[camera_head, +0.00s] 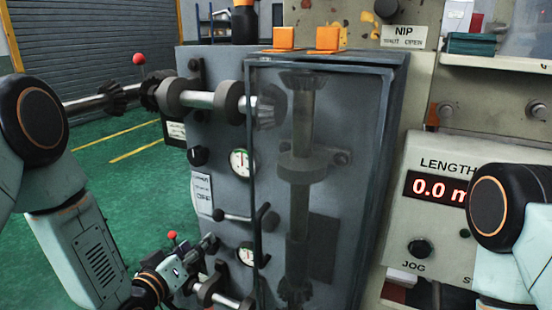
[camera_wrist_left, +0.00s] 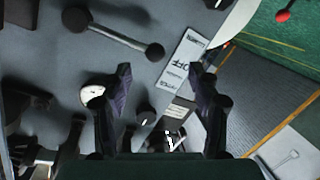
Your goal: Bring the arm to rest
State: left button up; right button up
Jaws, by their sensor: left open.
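My left arm comes in from the left in the head view and bends down, so its gripper (camera_head: 200,258) is low in front of the grey machine cabinet (camera_head: 222,130). In the left wrist view my left gripper (camera_wrist_left: 163,100) has its two dark fingers wide apart, with nothing between them. Beyond the fingers are the cabinet face, a white label reading OFF (camera_wrist_left: 182,62) and a lever with dark round ends (camera_wrist_left: 113,34). My right arm shows at the right edge of the head view, in front of the length display (camera_head: 432,188); its gripper is out of view.
A shaft with gears (camera_head: 200,99) sticks out left from the cabinet. A clear guard (camera_head: 345,190) covers an upright shaft. Gauges (camera_head: 240,162) and a handle (camera_head: 236,218) are on the front. Green floor (camera_head: 120,190) is open at left, before a roller shutter (camera_head: 90,50).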

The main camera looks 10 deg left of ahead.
pick_arm(q)
jog(key=s+f+m+g+y, duration=0.2)
jog(key=s+f+g, duration=0.6)
jog(key=s+f, duration=0.7)
jog(key=s+f+g, duration=0.3)
jog(key=s+g, duration=0.1)
jog(key=s, duration=0.7)
jog(key=s+f+m+g+y, duration=0.1)
jog(key=s+f+g, duration=0.2)
jog(key=s, duration=0.8)
jog(key=shift+d+f+g, duration=0.15)
jog(key=shift+d+g, duration=0.2)
jog(key=shift+g, duration=0.05)
jog(key=shift+w, duration=0.1)
